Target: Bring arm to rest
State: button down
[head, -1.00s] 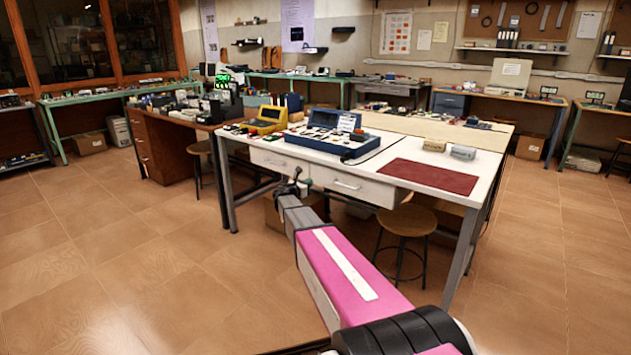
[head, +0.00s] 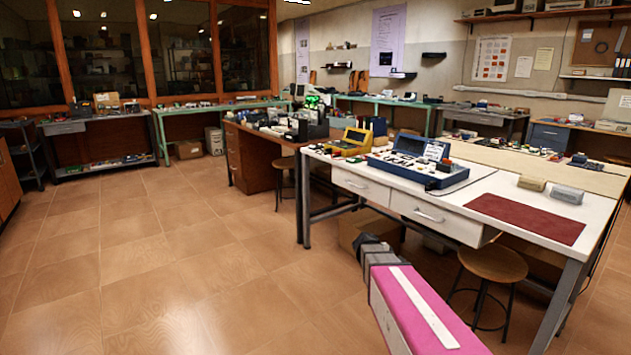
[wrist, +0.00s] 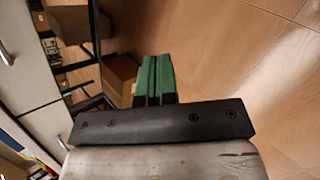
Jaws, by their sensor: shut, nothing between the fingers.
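My gripper shows in the wrist view as two green fingers (wrist: 153,80) pressed together, with nothing between them. The fingers point out over the tiled floor, beside the drawer side of the white workbench. In the head view my pink arm reaches up from the bottom edge, in front of the white workbench (head: 468,228). The arm's far end is low, near the bench's drawers, and the fingers cannot be made out there.
On the bench are a blue case (head: 420,160), a yellow case (head: 352,142) and a dark red mat (head: 527,219). A stool (head: 493,264) and a cardboard box (head: 365,228) stand under it. Open tiled floor (head: 160,250) lies to the left.

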jog(key=s+a+f+m+g+y, duration=0.1)
jog(key=s+a+m+y, duration=0.3)
jog(key=s, duration=0.5)
jog(key=s+a+f+m+g+y, duration=0.2)
jog(key=s+a+m+y, duration=0.2)
jog(key=s, duration=0.6)
jog(key=a+m, duration=0.2)
jog(key=m, duration=0.1)
jog(key=shift+s+y, duration=0.3)
